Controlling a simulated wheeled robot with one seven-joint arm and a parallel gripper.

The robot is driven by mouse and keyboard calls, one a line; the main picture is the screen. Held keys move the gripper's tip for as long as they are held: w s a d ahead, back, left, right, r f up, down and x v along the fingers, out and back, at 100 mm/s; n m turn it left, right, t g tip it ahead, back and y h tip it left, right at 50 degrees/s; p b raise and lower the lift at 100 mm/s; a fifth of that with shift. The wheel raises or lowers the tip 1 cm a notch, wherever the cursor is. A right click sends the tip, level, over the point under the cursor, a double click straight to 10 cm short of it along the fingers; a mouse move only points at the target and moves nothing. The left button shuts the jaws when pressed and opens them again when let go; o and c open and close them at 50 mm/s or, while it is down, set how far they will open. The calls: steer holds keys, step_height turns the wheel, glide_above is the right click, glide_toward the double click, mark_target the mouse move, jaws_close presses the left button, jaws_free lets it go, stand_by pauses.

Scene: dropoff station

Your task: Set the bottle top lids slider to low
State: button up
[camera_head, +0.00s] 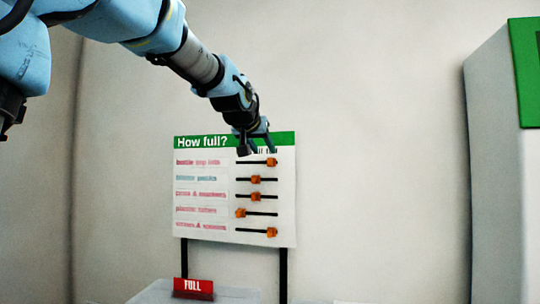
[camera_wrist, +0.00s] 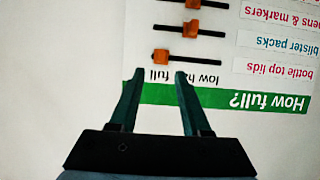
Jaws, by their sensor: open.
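The white "How full?" board (camera_head: 205,236) with a green header has rows of sliders with orange knobs on black tracks. The bottle top lids knob (camera_head: 272,162) is in the top row, at the right, "full" end of its track. In the wrist view the board is upside down, and this knob (camera_wrist: 162,57) sits at the left end, with "low" on the right. My gripper (camera_head: 258,151) is open and empty at the board's top edge. In the wrist view its fingertips (camera_wrist: 160,73) are spread over the scale labels, just short of the knob. The gap in depth is unclear.
Below are the blister packs knob (camera_head: 256,180), the pens and markers knob (camera_head: 256,197) and two more rows. A red "FULL" sign (camera_head: 193,288) stands under the board. A white cabinet (camera_head: 495,180) with a green panel is at the right. The wall between is clear.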

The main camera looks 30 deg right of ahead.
mark_target(269, 160)
steer(key=shift+p+x, duration=0.3)
steer(key=shift+x, duration=3.15)
steer(key=shift+w+a, duration=0.1)
steer(key=shift+c, duration=0.4)
jaws_close()
